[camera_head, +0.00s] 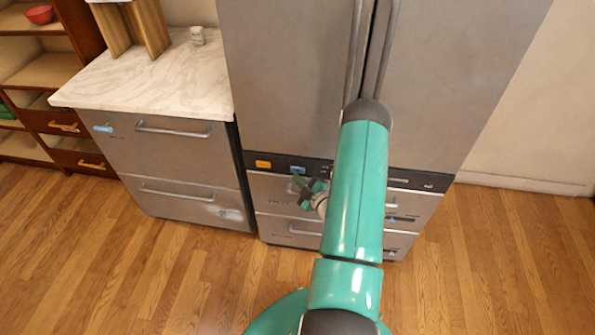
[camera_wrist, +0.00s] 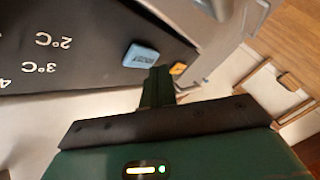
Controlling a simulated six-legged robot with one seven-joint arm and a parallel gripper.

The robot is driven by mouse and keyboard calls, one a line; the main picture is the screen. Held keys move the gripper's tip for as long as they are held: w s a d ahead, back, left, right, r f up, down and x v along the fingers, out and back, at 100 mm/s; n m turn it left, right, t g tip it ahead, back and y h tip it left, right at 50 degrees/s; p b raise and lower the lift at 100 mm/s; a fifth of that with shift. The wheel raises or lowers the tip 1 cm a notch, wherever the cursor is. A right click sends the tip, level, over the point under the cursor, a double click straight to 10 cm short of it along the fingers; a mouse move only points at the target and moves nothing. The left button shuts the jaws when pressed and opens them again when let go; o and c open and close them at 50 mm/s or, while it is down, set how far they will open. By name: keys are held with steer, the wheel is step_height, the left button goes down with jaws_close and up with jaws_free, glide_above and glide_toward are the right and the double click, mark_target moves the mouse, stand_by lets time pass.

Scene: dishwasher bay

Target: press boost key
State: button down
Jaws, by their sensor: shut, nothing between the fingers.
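A blue key (camera_head: 297,170) and an orange key (camera_head: 263,164) sit on the dark control strip (camera_head: 281,161) across the tall steel appliance. In the wrist view the blue key (camera_wrist: 141,56) carries small dark lettering, upside down and too blurred to read surely. The orange key (camera_wrist: 178,68) shows just beyond it. My gripper (camera_head: 302,184) is shut and empty, just below the blue key in the head view. In the wrist view its green fingers (camera_wrist: 159,76) end close beside the blue key; I cannot tell whether they touch it. My arm hides the middle of the strip.
Temperature markings (camera_wrist: 53,41) are printed on the strip. Drawers with bar handles (camera_head: 305,230) lie below it, and tall doors (camera_head: 290,80) above. A marble-topped cabinet (camera_head: 160,85) stands to the left. The wooden floor (camera_head: 170,285) in front is clear.

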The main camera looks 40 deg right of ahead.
stand_by(0.4)
steer(key=shift+w+d, duration=0.25)
steer(key=shift+d, duration=0.1)
steer(key=shift+w+d, duration=0.25)
steer(key=shift+d, duration=0.05)
stand_by(0.9)
steer(key=shift+s+a, duration=0.5)
steer(key=shift+a, duration=0.1)
steer(key=s+a, duration=0.1)
steer(key=a, duration=0.1)
steer(key=s+a, duration=0.2)
stand_by(0.5)
stand_by(0.7)
